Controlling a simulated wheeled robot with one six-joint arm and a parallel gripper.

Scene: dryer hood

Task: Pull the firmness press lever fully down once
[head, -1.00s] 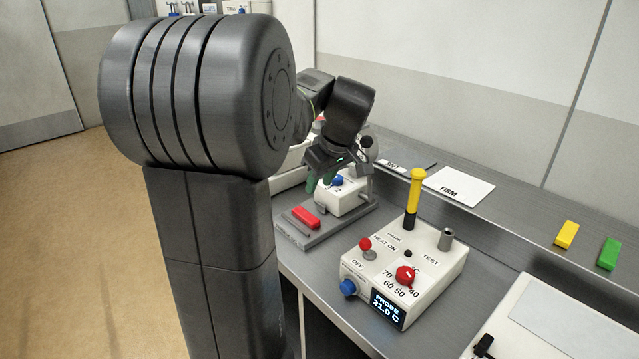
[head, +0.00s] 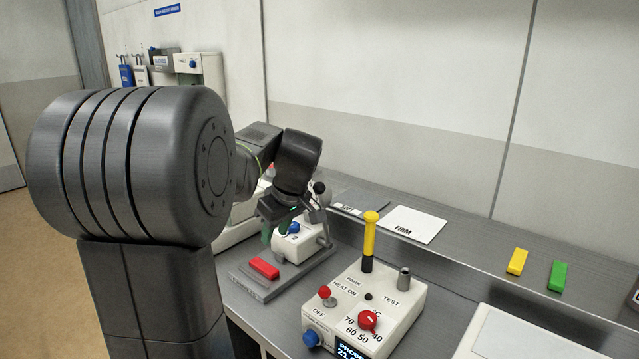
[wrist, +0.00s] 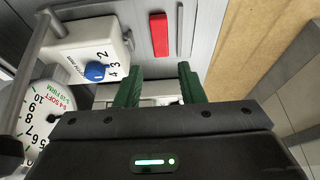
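The firmness press has a grey base (head: 262,292), a white body (head: 300,243) with a blue knob, and a lever with a black ball (head: 319,187), standing raised in the head view. In the wrist view the white body (wrist: 75,45) is at upper left, and the dial gauge (wrist: 40,115) with soft and firm marks is at left. A grey rod and a dark rounded end (wrist: 10,150) show at the left edge, probably the lever. My gripper (head: 273,230) is beside the press body, left of the lever in the head view. Its green fingers (wrist: 160,88) are apart with nothing held between them.
A red block (head: 264,268) lies on the press base. A white control box (head: 385,312) with a yellow-handled probe (head: 370,235) stands to the right. A FIRM card (head: 412,224), a yellow block (head: 517,261) and a green block (head: 558,275) lie on the rear shelf.

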